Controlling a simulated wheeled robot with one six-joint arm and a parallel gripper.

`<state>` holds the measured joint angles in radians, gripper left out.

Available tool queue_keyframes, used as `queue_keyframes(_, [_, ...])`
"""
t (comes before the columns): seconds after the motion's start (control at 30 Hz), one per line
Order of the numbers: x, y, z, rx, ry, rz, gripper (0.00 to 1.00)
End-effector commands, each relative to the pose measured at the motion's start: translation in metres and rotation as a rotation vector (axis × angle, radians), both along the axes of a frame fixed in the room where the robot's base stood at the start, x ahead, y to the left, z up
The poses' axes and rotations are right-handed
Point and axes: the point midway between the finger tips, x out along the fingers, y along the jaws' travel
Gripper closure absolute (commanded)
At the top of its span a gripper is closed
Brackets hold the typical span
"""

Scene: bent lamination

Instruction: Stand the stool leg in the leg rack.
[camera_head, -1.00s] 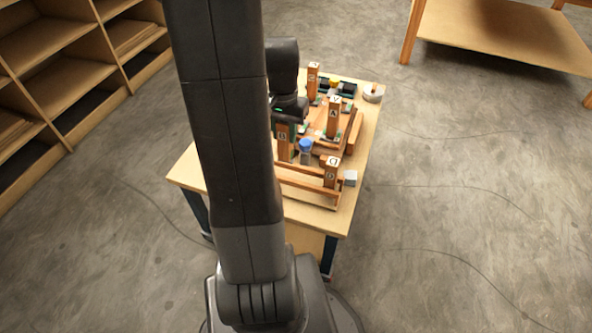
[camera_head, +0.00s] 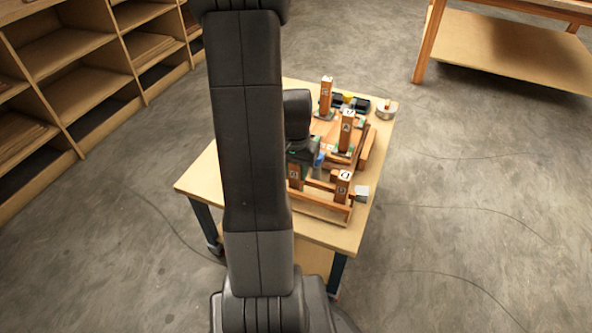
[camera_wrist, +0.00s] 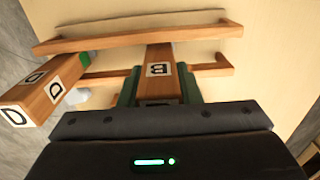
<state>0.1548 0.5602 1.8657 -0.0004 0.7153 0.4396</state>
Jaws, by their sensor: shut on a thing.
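A square brown stool leg marked B (camera_wrist: 159,70) is clamped between the green-padded fingers of my gripper (camera_wrist: 160,88). In the head view the leg (camera_head: 295,177) looks upright below my gripper (camera_head: 298,163), at the left part of the wooden leg rack (camera_head: 320,210). In the wrist view its far end reaches between the rack's two rails (camera_wrist: 135,38). I cannot tell whether it touches the rack's bottom. Another leg marked D (camera_wrist: 40,92) stands at the rack's other end, also in the head view (camera_head: 343,187).
More lettered legs stand farther back, one marked A (camera_head: 346,131) and one at the back left (camera_head: 326,97). A blue-topped bottle (camera_head: 319,160) is close by my gripper. A grey block (camera_head: 362,193) and a round tin (camera_head: 387,109) lie toward the table's (camera_head: 205,180) right edge.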

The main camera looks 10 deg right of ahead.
Motion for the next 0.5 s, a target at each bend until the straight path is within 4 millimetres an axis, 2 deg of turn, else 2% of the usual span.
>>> queue_keyframes(0.1, [0.0000,0.0000,-0.0043,0.000,0.000,0.000,0.99])
queue_keyframes(0.13, [0.0000,0.0000,-0.0035,0.000,0.000,0.000,0.65])
queue_keyframes(0.23, [0.0000,0.0000,-0.0029,0.000,0.000,0.000,0.48])
queue_keyframes(0.5, [0.0000,0.0000,-0.0021,0.000,0.000,0.000,0.48])
